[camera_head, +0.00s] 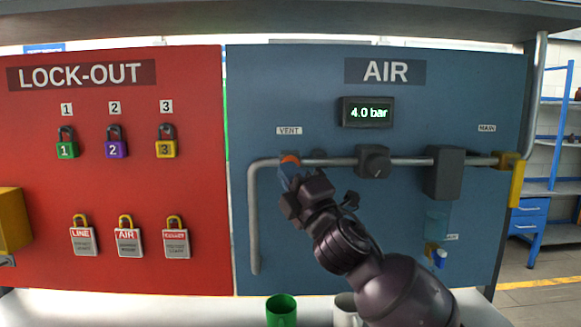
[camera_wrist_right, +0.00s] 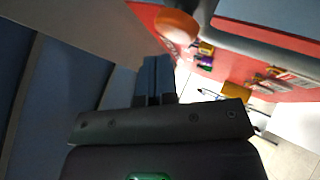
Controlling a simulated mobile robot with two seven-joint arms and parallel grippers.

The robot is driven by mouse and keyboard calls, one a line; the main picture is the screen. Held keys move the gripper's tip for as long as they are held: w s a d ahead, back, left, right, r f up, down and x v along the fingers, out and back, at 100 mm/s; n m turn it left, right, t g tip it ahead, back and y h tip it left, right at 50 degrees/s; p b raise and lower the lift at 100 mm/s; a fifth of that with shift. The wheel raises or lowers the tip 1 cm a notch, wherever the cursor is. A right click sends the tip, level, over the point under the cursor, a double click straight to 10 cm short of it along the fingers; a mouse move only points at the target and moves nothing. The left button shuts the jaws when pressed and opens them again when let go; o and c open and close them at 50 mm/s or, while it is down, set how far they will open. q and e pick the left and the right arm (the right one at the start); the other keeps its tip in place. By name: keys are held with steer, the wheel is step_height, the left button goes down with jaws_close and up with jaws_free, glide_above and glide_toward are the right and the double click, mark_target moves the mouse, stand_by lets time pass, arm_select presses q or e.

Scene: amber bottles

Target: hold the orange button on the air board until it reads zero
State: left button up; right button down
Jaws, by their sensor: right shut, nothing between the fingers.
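The blue air board (camera_head: 310,230) carries a dark display (camera_head: 368,112) that reads 4.0 bar. The orange button (camera_head: 290,158) sits under the VENT label at the left of the grey pipe; its lower part is hidden by my fingers. My right gripper (camera_head: 289,176) is shut and empty, with its fingertips right at the button in the head view. In the right wrist view the orange button (camera_wrist_right: 177,25) shows just beyond and right of the shut fingertips (camera_wrist_right: 155,65). I cannot tell whether they touch it. My left gripper is not in view.
The red lock-out board (camera_head: 200,200) with several padlocks stands at the left. The grey pipe (camera_head: 335,161) runs across the air board to a yellow handle (camera_head: 516,183). A green cup (camera_head: 281,310) and a grey cup (camera_head: 346,310) stand on the white bench below.

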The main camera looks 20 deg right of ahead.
steer(key=shift+w, duration=0.15)
steer(key=shift+w+d, duration=0.1)
steer(key=shift+w, duration=0.15)
steer(key=shift+w+d, duration=0.1)
steer(key=shift+w, duration=0.35)
stand_by(0.8)
stand_by(0.5)
stand_by(0.9)
stand_by(0.8)
stand_by(0.8)
